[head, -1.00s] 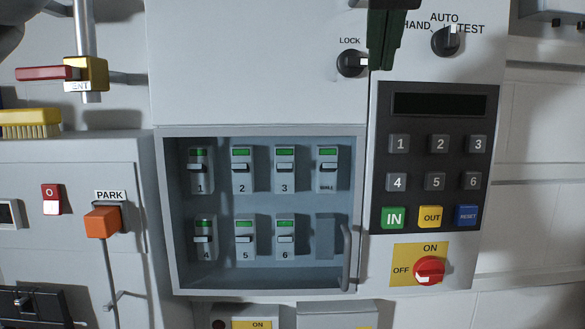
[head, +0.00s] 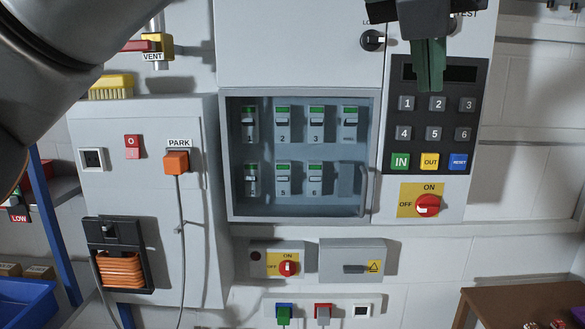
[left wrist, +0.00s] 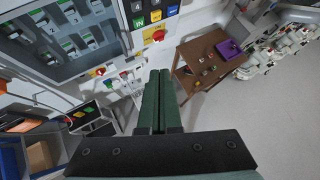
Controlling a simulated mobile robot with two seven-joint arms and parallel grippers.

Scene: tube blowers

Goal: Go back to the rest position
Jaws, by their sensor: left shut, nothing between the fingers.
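My left gripper (head: 428,88) shows at the top right of the head view, in front of the upper part of the keypad panel (head: 482,125). Its green fingers are shut together and hold nothing. They cover part of the dark display. My dark arm link fills the upper left of the head view. My right gripper is not in either view.
An open breaker box (head: 228,212) stands left of the keypad, with a red rotary switch (head: 428,205) below the keypad. A grey cabinet (head: 140,205) with an orange PARK plug (head: 177,161) is at left.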

